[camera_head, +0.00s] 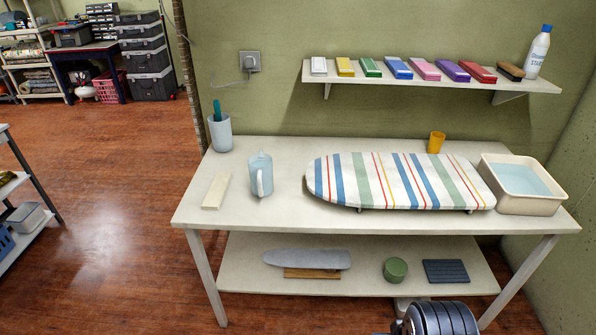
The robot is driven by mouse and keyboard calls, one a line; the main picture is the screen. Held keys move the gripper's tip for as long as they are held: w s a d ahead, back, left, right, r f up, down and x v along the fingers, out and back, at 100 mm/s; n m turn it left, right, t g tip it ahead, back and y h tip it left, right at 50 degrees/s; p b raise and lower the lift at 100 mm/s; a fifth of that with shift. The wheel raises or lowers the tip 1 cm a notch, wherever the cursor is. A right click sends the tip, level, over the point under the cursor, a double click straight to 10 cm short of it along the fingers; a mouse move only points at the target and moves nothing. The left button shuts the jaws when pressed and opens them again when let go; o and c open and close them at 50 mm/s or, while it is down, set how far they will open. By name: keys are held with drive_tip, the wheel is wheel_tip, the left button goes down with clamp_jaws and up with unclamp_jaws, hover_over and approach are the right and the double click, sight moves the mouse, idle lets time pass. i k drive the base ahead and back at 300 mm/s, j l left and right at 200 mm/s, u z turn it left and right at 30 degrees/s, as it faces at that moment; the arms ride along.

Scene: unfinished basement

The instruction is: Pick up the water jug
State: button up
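The water jug (260,176) is a light blue jug with a handle on its front side, facing me. It stands upright on the white table (400,228), left of the striped ironing board. Its rim is open at the top, and what it holds is hard to make out.
A pale block (216,191) lies left of the jug, and a light cup (220,134) with a teal item stands behind it. The striped ironing board (398,181), a small yellow cup (436,142) and a basin of water (519,207) are to the right. A wall shelf (430,82) holds several coloured boxes and a bottle. The lower shelf (330,286) holds items.

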sight(260, 165)
drive_tip(key=i+j, duration=0.4)
drive_tip(key=i, duration=0.2)
drive_tip(key=i+j, duration=0.45)
drive_tip(key=i, duration=0.15)
drive_tip(key=u, duration=0.05)
